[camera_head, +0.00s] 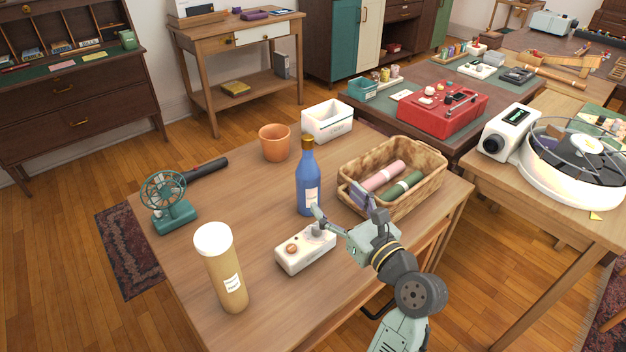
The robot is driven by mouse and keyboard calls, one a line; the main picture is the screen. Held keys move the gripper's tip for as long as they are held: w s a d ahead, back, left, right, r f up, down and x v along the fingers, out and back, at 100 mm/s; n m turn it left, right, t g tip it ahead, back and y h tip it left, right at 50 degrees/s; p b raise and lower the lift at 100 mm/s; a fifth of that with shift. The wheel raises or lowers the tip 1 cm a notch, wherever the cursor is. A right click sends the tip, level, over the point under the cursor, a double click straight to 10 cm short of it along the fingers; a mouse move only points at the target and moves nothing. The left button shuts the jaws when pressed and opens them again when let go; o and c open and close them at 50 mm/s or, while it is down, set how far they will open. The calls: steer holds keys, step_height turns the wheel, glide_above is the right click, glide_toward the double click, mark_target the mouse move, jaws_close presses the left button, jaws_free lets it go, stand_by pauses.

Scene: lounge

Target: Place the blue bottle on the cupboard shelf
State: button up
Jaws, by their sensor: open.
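The blue bottle (307,186) stands upright on the wooden table (218,210), with a brown cap and a pale label low on its side. My gripper (336,201) is open beside the bottle, at its lower right. One finger reaches toward the bottle's base and the other rises in front of the wicker basket. I cannot tell whether the near finger touches the bottle. A cupboard with a teal door and a cream door (367,35) stands at the back; its open section to the right shows shelves (397,42) with a few items.
A white box with a knob (305,250) lies just below my gripper. The wicker basket (425,187) is close on the right. A terracotta pot (274,143), white bin (327,122), green fan (168,203) and tan cylinder (224,270) also stand on the table. Its left middle is clear.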

mark_target(315, 178)
steer(key=p+x, duration=0.2)
steer(key=x, duration=0.5)
steer(key=shift+r, duration=0.15)
steer(key=x, duration=0.2)
steer(key=p+x, duration=0.1)
steer(key=x, duration=0.1)
steer(key=shift+a+r, duration=0.1)
steer(key=shift+a, duration=0.2)
steer(key=shift+w+a, duration=0.2)
steer(key=shift+w, duration=0.2)
steer(key=shift+c, duration=0.6)
jaws_close()
